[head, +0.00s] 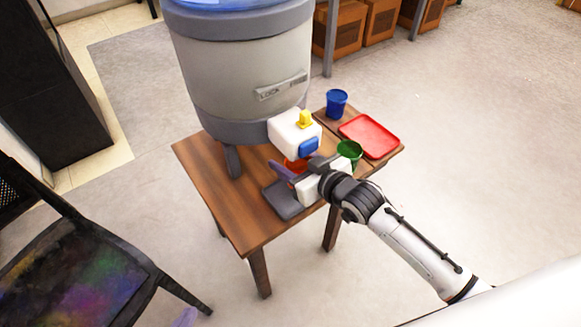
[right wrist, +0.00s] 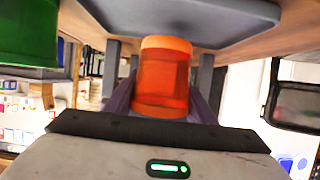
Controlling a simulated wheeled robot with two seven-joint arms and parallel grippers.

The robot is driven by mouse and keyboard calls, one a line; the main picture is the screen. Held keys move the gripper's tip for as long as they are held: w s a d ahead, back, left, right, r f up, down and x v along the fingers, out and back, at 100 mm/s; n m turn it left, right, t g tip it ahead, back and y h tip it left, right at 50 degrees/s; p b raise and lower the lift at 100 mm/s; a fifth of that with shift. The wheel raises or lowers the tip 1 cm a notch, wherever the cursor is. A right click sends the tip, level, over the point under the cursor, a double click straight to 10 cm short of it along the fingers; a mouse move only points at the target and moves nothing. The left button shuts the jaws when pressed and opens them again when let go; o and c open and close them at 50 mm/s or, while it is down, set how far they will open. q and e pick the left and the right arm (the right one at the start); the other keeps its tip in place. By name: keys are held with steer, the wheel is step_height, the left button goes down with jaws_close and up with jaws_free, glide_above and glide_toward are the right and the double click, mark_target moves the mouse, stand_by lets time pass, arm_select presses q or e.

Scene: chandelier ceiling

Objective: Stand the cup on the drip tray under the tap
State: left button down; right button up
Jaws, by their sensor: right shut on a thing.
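The orange-red cup (right wrist: 165,80) is between the fingers of my right gripper (right wrist: 162,100), which is shut on it. In the head view the cup (head: 295,165) shows only in part, behind my gripper (head: 301,172) and just below the white tap (head: 293,130) with its yellow and blue parts. The grey drip tray (head: 283,203) lies on the table below the gripper. In the right wrist view the tray (right wrist: 245,12) fills the top, close to the cup's lighter end. I cannot tell whether the cup touches it. My left gripper is out of view.
The big grey water dispenser (head: 240,85) stands on the wooden table (head: 215,185). To the right are a green cup (head: 350,152) close to my gripper, a blue cup (head: 336,103) and a red tray (head: 372,136). A dark chair (head: 75,265) stands at the lower left.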

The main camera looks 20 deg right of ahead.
step_height(320, 180, down, 2)
steer(key=shift+f, duration=0.2)
steer(key=shift+r, duration=0.1)
steer(key=shift+f, duration=0.2)
steer(key=o, duration=1)
steer(key=shift+o, duration=0.2)
